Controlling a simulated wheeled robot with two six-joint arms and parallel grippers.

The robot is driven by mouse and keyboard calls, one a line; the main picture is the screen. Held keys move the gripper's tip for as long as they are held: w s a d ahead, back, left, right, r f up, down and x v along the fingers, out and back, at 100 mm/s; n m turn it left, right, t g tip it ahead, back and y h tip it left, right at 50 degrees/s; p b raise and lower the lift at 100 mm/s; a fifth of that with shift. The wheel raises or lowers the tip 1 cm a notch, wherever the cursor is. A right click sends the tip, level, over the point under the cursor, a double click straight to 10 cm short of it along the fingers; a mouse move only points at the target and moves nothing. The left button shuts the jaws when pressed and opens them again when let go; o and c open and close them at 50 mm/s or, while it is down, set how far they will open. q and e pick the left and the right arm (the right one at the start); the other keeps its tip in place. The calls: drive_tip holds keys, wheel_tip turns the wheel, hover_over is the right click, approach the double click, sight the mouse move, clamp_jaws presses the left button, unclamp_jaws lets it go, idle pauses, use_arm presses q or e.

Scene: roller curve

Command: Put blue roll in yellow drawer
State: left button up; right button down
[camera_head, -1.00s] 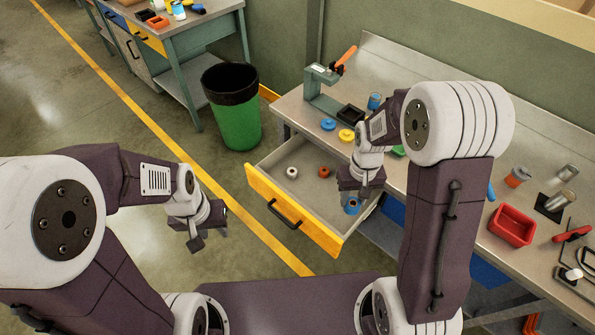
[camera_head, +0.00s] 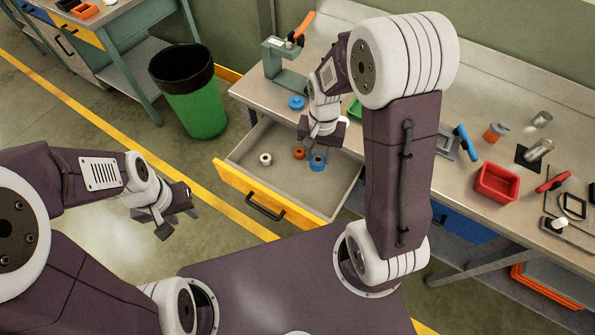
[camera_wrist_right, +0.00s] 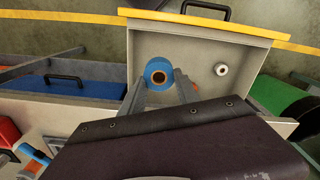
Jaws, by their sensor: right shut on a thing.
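The yellow drawer (camera_head: 232,192) is pulled out of the workbench, with its yellow front and black handle toward me. The blue roll (camera_head: 317,166) appears over the drawer's interior, below my right gripper (camera_head: 318,150). In the right wrist view the blue roll (camera_wrist_right: 158,63) is between the two fingertips, its hole facing the camera, with the drawer floor behind it. My right gripper is shut on it. Whether the roll touches the drawer floor is unclear. My left gripper (camera_head: 178,220) is empty and open, left of the drawer over the floor.
A white roll (camera_head: 265,159) and an orange roll (camera_head: 299,153) lie in the drawer. A blue disc (camera_head: 297,103) lies on the bench above. A red bin (camera_head: 497,182) and tools are at the right. A green trash can (camera_head: 195,105) stands left of the bench.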

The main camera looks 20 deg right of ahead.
drive_tip(key=d+f+m+b, duration=0.1)
drive_tip(key=f+b, duration=0.5)
drive_tip(key=f, duration=0.2)
drive_tip(key=w+d+f+m+b, duration=0.1)
drive_tip(key=f+b, duration=0.6)
drive_tip(key=f, duration=0.1)
drive_tip(key=w+d+f+m+b, duration=0.1)
drive_tip(key=d+f+m+b, duration=0.1)
drive_tip(key=f+b, duration=0.4)
wheel_tip(320, 180, down, 3)
drive_tip(key=shift+r, duration=0.15)
wheel_tip(320, 180, down, 4)
drive_tip(key=shift+s+r+b, duration=0.15)
drive_tip(key=shift+b, duration=0.65)
drive_tip(key=c, duration=0.9)
unclamp_jaws()
